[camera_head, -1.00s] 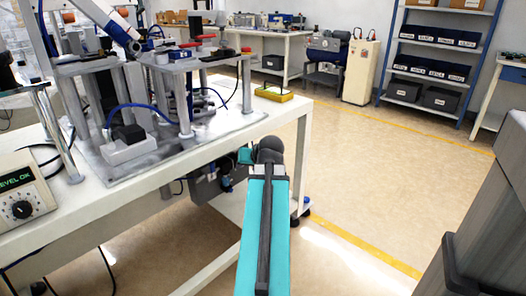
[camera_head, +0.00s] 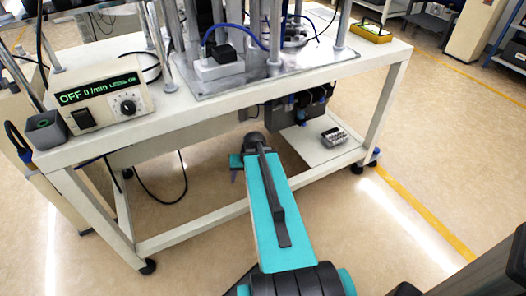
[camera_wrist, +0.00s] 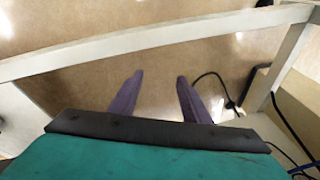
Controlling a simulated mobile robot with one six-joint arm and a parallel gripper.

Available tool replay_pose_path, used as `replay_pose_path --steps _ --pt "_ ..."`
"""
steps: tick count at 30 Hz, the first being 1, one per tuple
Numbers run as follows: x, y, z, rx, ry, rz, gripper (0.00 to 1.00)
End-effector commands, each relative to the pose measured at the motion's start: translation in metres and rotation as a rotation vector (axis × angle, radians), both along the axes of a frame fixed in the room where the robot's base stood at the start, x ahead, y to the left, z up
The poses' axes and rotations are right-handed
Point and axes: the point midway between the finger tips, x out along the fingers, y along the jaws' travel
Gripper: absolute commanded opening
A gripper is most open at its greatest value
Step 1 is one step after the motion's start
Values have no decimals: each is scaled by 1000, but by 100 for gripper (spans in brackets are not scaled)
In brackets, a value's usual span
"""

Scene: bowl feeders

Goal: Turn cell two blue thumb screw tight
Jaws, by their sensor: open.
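I cannot make out a blue thumb screw in either view. The workbench (camera_head: 215,120) carries a metal plate (camera_head: 325,72) with upright posts and tooling on it, but no cell number is readable. My gripper (camera_wrist: 160,78) shows in the wrist view with its two dark fingers apart and nothing between them. It points at bare floor and a pale bench frame bar (camera_wrist: 150,38). In the head view my arm reaches toward the bench's underside, below the tabletop, and the fingers are too small to make out clearly.
A control box (camera_head: 103,100) with a green display reading OFF 0/min stands at the bench's left. A lower shelf (camera_head: 312,148) holds a small grey part (camera_head: 335,136). Black cables hang under the bench. Floor is clear to the right.

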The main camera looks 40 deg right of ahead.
Motion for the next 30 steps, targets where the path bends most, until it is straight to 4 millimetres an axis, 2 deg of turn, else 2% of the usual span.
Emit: replay_pose_path --steps 1,3,8,14,21,30 --pt "-2 20 -12 11 29 30 43" --pt "-6 44 -28 22 67 66 43" --pt "-20 96 -62 41 155 147 43" --pt "-50 157 -101 54 267 252 43" --pt "-99 220 -139 52 405 378 43" --pt "-175 276 -176 23 574 533 43"
